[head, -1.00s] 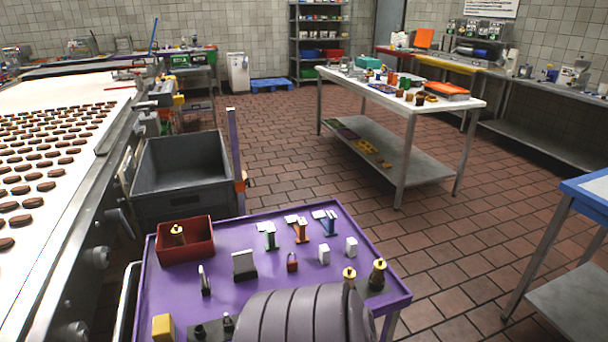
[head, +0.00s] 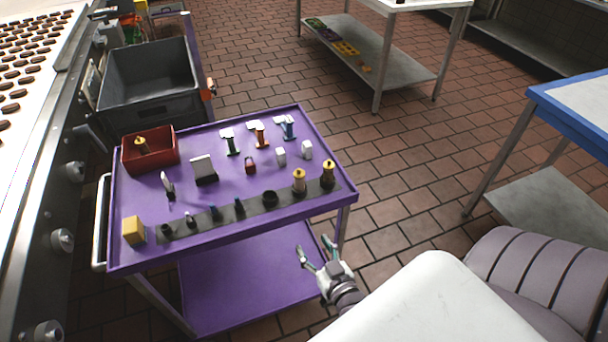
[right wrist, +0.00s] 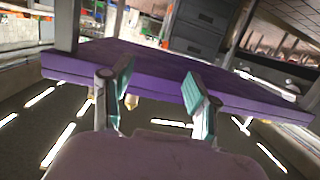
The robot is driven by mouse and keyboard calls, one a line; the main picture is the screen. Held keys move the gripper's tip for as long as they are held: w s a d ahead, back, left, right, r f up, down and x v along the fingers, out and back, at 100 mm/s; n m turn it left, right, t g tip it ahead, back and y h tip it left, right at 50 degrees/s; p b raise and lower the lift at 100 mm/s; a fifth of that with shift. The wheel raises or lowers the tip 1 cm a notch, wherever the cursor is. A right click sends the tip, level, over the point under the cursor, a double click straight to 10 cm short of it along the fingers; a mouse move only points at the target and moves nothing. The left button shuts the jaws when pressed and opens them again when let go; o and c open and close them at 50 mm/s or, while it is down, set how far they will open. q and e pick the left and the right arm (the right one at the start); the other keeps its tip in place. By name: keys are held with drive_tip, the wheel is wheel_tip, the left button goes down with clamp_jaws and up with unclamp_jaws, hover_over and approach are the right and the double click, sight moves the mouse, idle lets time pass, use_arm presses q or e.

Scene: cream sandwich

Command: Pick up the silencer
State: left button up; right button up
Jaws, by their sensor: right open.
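Two brass-topped cylinders with dark bases (head: 299,182) (head: 328,174), which look like silencers, stand upright at the right end of a dark strip on the purple cart (head: 230,250). A similar brass part (head: 141,145) stands in the red bin at the cart's back left. I cannot tell which one the task names. My right gripper (head: 315,247) is open and empty, in front of the cart's right front corner, apart from these parts. In the right wrist view its open fingers (right wrist: 158,75) face the cart's purple edge (right wrist: 160,88). My left gripper is not in view.
The dark strip (head: 215,218) also carries several small black fittings. A yellow block (head: 133,230) sits at the front left. Small valves, white blocks and a red padlock-like piece (head: 250,166) stand behind. A grey crate (head: 150,80) is beyond the cart.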

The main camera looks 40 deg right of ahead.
drive_tip(key=t+h, duration=0.2)
approach(301, 182)
drive_tip(key=shift+m, duration=0.3)
drive_tip(key=x, duration=0.2)
drive_tip(key=p+x, duration=0.1)
drive_tip(key=x, duration=0.2)
drive_tip(key=shift+w+d+p, duration=0.2)
drive_tip(key=shift+d+p, duration=0.15)
drive_tip(key=shift+d, duration=0.1)
drive_tip(key=shift+w+d+f, duration=0.1)
drive_tip(key=shift+w, duration=0.75)
drive_tip(key=x, duration=0.1)
drive_tip(key=p+x, duration=0.1)
drive_tip(key=x, duration=0.1)
drive_tip(key=shift+w, duration=0.65)
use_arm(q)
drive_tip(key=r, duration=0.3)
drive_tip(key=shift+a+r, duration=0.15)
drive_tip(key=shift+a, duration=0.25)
use_arm(e)
drive_tip(key=shift+s, duration=0.1)
drive_tip(key=shift+c, duration=0.4)
drive_tip(key=c, duration=1)
